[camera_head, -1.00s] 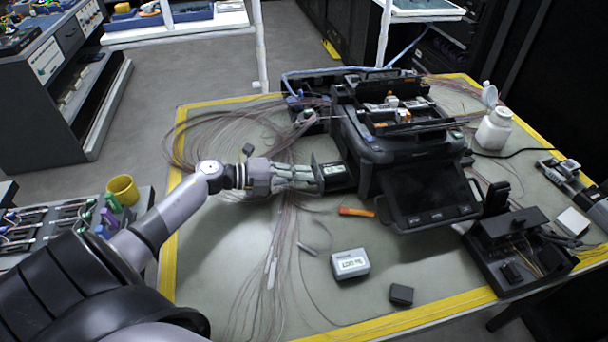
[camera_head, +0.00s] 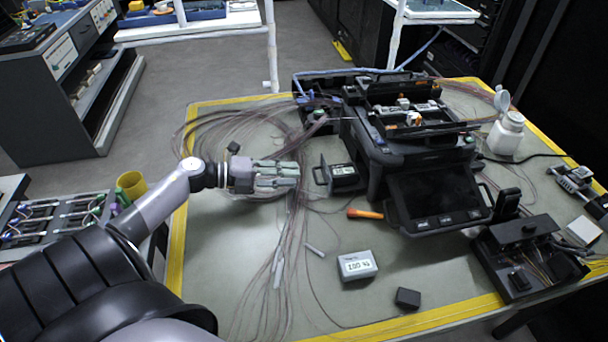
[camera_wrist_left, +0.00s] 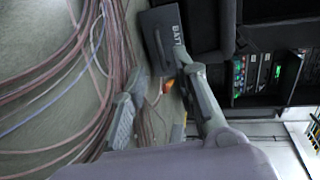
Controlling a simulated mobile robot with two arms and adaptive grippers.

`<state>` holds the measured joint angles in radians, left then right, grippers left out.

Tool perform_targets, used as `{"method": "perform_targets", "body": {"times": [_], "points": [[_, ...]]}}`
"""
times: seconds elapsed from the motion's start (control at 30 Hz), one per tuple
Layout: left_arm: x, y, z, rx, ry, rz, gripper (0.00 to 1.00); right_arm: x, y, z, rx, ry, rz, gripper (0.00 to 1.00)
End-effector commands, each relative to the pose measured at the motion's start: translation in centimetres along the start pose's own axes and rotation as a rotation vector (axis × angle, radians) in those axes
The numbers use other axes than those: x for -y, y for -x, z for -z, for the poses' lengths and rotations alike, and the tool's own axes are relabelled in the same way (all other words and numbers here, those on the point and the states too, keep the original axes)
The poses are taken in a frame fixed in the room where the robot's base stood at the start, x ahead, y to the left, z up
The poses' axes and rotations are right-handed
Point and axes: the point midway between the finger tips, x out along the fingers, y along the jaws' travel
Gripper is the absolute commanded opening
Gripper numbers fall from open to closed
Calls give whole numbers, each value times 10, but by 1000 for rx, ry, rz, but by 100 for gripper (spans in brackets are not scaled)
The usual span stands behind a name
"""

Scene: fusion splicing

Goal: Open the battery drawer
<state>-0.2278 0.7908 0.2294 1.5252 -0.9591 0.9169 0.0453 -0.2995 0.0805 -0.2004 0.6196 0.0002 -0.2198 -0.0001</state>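The battery drawer (camera_head: 327,176) sticks out from the left side of the dark fusion splicer (camera_head: 412,155). Its upright front panel stands clear of the body, and a labelled battery (camera_head: 344,171) shows behind it. In the left wrist view the dark panel with "BAT" lettering (camera_wrist_left: 162,40) is ahead of the fingers. My left gripper (camera_head: 297,175) is left of the panel, with a small gap between them in the head view. In the left wrist view its fingers (camera_wrist_left: 155,72) are spread with nothing held. My right gripper is not in view.
Thin fibre cables (camera_head: 285,225) run under and around my left gripper. An orange-handled tool (camera_head: 364,214), a grey labelled box (camera_head: 357,265) and a small black block (camera_head: 408,298) lie in front. A white bottle (camera_head: 507,133) stands at the right.

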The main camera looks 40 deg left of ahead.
Motion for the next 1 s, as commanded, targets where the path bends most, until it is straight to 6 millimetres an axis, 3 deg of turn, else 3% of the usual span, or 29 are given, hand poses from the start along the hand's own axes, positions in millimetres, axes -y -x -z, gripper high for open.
{"method": "perform_targets", "body": {"times": [0.2, 0.37, 1.0], "points": [[-1, 40, 1, -1, 1, -2, 27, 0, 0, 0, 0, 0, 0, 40], [0, 56, 0, -1, 0, 0, 27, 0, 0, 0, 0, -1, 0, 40], [0, 59, 0, -1, 0, 1, 27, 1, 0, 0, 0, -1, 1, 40]]}}
